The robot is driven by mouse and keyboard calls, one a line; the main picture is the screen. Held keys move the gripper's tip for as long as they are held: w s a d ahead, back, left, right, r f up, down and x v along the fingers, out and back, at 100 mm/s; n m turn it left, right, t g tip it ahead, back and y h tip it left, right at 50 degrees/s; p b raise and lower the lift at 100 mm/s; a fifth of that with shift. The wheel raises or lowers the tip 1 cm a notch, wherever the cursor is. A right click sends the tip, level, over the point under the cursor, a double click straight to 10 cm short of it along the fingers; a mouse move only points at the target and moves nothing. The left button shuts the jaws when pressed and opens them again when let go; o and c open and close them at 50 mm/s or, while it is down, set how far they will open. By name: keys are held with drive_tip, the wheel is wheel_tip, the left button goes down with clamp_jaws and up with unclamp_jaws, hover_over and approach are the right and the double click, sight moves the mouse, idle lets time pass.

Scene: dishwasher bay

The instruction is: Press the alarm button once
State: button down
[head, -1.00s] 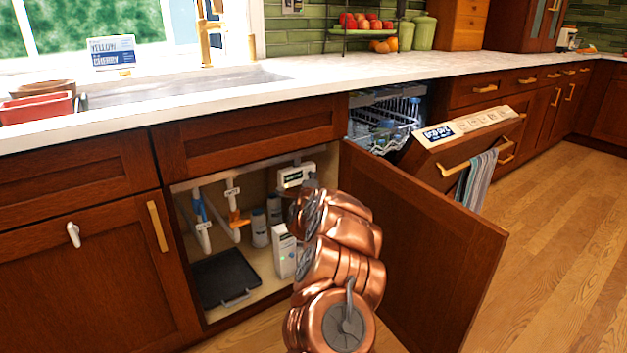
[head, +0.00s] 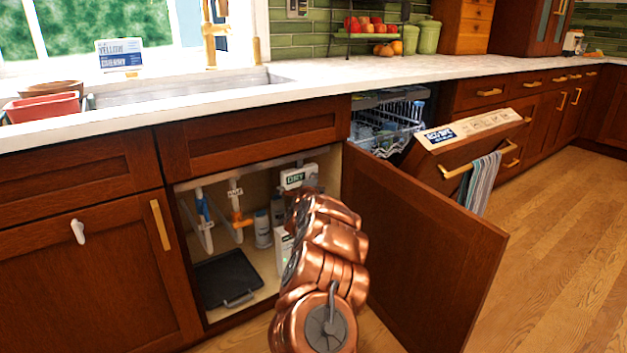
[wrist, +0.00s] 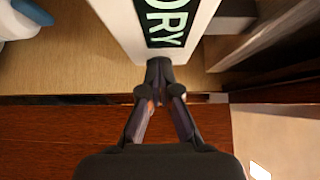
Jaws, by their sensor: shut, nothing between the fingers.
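A white alarm box (head: 297,177) with a dark panel reading DRY in pale green hangs on the back wall inside the open sink cabinet. Part of the box also shows in the wrist view (wrist: 128,22), cut off by the top edge. I cannot make out a separate button on it. My gripper (wrist: 158,68) is shut and empty. Its fingertips overlap the lower edge of the box, just below the DRY panel, in the wrist view. I cannot tell whether they touch. In the head view my arm hides the gripper.
The open cabinet door (head: 420,245) stands to the right of my arm. Inside the cabinet are white pipes (head: 235,212) with an orange fitting, bottles (head: 263,230), a white box (head: 283,250) and a black tray (head: 228,277). The dishwasher door (head: 465,148) hangs open farther right.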

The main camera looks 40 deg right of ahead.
drive_tip(key=v, duration=0.8)
idle(0.4)
idle(0.8)
